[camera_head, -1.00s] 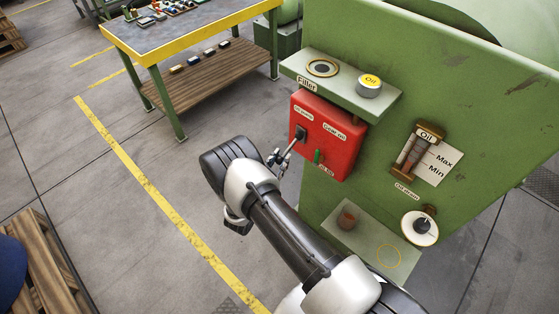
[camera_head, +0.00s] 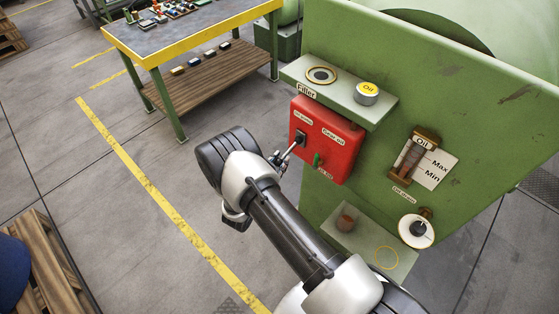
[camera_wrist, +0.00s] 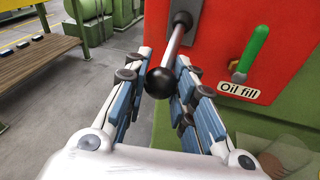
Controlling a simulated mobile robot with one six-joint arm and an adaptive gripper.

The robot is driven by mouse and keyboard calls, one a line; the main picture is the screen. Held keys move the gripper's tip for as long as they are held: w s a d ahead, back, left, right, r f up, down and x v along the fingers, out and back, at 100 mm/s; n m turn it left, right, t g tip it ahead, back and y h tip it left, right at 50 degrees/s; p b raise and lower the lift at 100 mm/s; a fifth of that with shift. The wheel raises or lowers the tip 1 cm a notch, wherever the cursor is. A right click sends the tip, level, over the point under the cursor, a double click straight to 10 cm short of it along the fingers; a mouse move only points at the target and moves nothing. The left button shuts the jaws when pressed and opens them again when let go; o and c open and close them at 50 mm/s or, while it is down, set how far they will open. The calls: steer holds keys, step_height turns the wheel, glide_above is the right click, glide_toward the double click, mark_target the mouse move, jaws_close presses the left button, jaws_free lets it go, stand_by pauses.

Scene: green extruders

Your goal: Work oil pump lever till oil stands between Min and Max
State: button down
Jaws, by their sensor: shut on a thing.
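The red oil pump box (camera_head: 329,139) is on the front of the green machine. Its lever (camera_head: 293,148) sticks out at the left side toward my gripper (camera_head: 280,160). In the wrist view, the lever is a metal rod (camera_wrist: 175,41) with a black ball knob (camera_wrist: 161,83). The fingers of my gripper (camera_wrist: 164,88) are on both sides of the knob, shut on it. The oil gauge (camera_head: 411,156) is a tilted glass tube beside a white card (camera_head: 435,167) marked Max and Min. The exact oil level is too small to tell.
A green handle (camera_wrist: 250,50) labelled Oil fill sits on the box, right of the lever. A shelf (camera_head: 340,93) above holds the filler ring and an oil cap (camera_head: 366,93). A lower plate (camera_head: 350,240) carries a small cup. A workbench (camera_head: 190,28) stands behind left.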

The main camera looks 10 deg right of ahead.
step_height(320, 180, up, 4)
steer(key=g+y+p, duration=0.2)
steer(key=p, duration=0.1)
steer(key=shift+s+a+f+m, duration=0.1)
steer(key=shift+a+f+m, duration=0.05)
steer(key=shift+f+m, duration=0.15)
steer(key=shift+r+g+y+p, duration=0.45)
steer(key=shift+r+p, duration=0.3)
steer(key=shift+p, duration=0.25)
steer(key=shift+w+d+r+m+g+y+p, duration=0.2)
steer(key=shift+r+g+y+p, duration=0.2)
steer(key=shift+r+g+y, duration=0.35)
steer(key=shift+w+d+r+m+g+y+p, duration=0.1)
steer(key=shift+d+r+m+g+y+p, duration=0.1)
steer(key=shift+r+g+y+p, duration=0.35)
steer(key=shift+r, duration=0.15)
steer(key=c, duration=1.3)
jaws_free()
steer(key=shift+s, duration=0.1)
steer(key=v, duration=1.2)
